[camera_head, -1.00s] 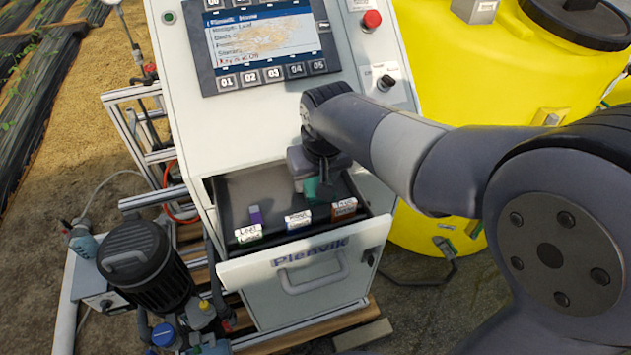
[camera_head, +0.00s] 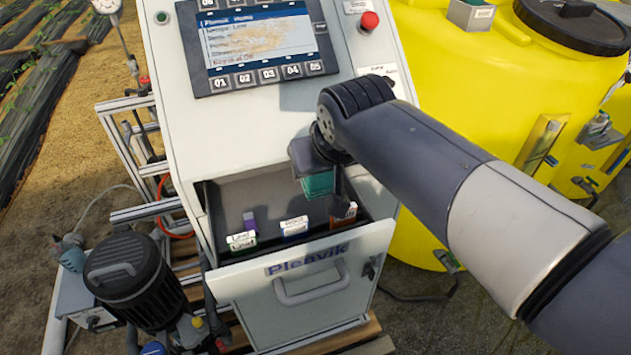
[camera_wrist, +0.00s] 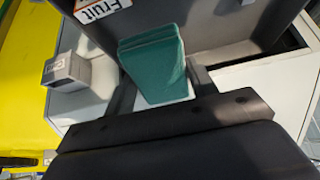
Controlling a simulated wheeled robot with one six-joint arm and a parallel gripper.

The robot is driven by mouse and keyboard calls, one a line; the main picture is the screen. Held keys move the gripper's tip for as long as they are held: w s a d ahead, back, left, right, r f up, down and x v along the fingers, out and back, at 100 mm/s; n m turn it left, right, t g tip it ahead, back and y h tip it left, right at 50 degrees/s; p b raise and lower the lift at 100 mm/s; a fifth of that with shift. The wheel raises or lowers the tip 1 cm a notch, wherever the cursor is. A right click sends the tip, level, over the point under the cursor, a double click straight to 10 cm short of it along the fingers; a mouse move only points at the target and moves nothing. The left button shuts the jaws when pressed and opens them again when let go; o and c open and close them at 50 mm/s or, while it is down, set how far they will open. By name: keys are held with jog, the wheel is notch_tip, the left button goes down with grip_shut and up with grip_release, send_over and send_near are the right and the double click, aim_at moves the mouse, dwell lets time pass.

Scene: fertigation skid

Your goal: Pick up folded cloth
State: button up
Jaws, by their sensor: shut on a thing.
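The folded cloth (camera_head: 318,183) is teal green and hangs below my gripper, above the open drawer (camera_head: 266,190). In the wrist view the cloth (camera_wrist: 155,65) shows as a stacked, folded pad between the fingers. My gripper (camera_wrist: 157,85) is shut on it, with one dark finger on each side. In the head view my gripper (camera_head: 318,180) is over the right part of the drawer, and my wrist hides part of it.
The cabinet's screen panel (camera_head: 258,42) stands above. A yellow tank (camera_head: 470,90) is at right.

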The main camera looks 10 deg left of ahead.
aim_at(324, 185)
jog(key=v, duration=0.6)
jog(key=shift+w+a+r+b, duration=0.15)
jog(key=shift+r+b, duration=0.2)
jog(key=shift+r, duration=0.25)
jog(key=s+d+r+g+h+b, duration=0.1)
jog(key=s+d, duration=0.4)
jog(key=s, duration=0.3)
jog(key=s+d+r+g+b, duration=0.1)
jog(key=s+d+g, duration=0.1)
jog(key=s+d, duration=0.3)
jog(key=shift+s+d+h, duration=0.3)
jog(key=shift+s+h, duration=0.1)
jog(key=shift+s, duration=1.65)
jog(key=shift+f, duration=0.1)
